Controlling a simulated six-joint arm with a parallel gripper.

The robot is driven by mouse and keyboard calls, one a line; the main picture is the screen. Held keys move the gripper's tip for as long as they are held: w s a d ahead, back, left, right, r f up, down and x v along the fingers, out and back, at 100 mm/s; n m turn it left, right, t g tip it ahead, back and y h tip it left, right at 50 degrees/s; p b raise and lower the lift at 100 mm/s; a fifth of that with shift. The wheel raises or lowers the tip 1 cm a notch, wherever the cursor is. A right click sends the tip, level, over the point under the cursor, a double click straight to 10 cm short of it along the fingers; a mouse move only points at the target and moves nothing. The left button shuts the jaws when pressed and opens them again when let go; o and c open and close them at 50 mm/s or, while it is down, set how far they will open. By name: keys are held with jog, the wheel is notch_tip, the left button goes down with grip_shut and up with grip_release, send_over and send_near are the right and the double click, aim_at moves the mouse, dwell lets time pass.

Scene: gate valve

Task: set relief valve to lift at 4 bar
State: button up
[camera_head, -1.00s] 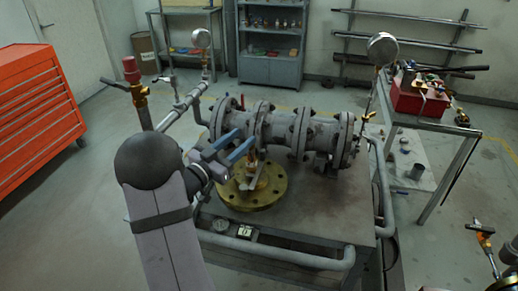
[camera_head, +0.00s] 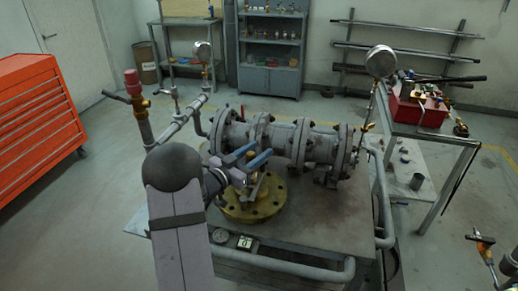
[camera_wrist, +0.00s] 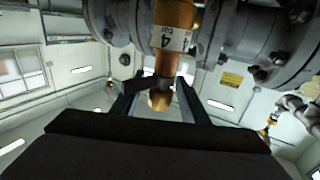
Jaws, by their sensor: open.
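In the wrist view a brass relief valve (camera_wrist: 175,18) hangs down from the top of the picture, with a white label reading "4" and smaller, blurred print. Its narrow lower stem and rounded brass tip (camera_wrist: 159,99) show between the fingers of my gripper (camera_wrist: 158,103). A dark bar crosses the stem. The fingers are apart, one on each side; I cannot tell whether either touches it. In the head view my gripper (camera_head: 249,162) has blue fingers over the brass flange (camera_head: 259,208), and they partly hide the valve there.
A grey flanged pipe (camera_head: 288,142) runs behind my gripper on the bench (camera_head: 325,214). Pressure gauges stand at left (camera_head: 202,50) and right (camera_head: 381,61). A red-handled valve (camera_head: 132,80) rises at left. A grey rail runs along the bench front. A red toolbox (camera_head: 413,109) stands at right.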

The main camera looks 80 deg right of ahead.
jog(key=shift+s+d, duration=0.25)
jog(key=shift+d, duration=0.15)
grip_shut()
jog(key=shift+w+n+t+b, duration=0.1)
jog(key=shift+n+t+b, duration=0.2)
jog(key=shift+t, duration=0.1)
